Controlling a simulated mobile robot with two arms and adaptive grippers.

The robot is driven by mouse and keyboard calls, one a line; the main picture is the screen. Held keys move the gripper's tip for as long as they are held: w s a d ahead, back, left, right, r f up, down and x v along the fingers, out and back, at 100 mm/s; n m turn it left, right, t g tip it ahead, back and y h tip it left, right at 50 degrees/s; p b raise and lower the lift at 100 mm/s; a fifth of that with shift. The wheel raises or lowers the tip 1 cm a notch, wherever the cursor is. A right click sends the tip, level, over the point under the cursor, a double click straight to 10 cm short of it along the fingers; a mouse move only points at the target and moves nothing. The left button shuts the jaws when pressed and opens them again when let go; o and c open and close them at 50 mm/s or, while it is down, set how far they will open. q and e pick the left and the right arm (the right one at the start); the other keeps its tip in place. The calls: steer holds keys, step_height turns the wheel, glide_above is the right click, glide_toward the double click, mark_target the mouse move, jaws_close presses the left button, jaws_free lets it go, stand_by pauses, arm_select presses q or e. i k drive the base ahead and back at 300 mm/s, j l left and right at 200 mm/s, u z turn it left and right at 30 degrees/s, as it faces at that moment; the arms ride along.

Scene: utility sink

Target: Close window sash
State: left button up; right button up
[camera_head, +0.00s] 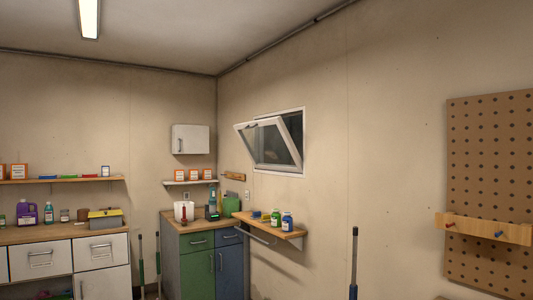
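The window sash (262,146) is a white-framed pane on the wall right of the corner, in the head view. It stands open, with its top tilted away from the white window frame (302,128) into the room. The lower edge of the sash meets the frame near its bottom. A small dark handle or latch seems to sit at the upper edge of the sash, too small to tell clearly. Neither of my grippers shows in this view.
Below the window, a wall shelf (296,234) with bottles juts out. A green and blue cabinet (196,262) fills the corner. White drawers (102,252) stand at left. A pegboard (490,180) hangs at right. A dark upright handle (354,262) rises from below.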

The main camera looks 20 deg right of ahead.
mark_target(278, 121)
steer(key=i+z, duration=0.15)
steer(key=i, duration=4.05)
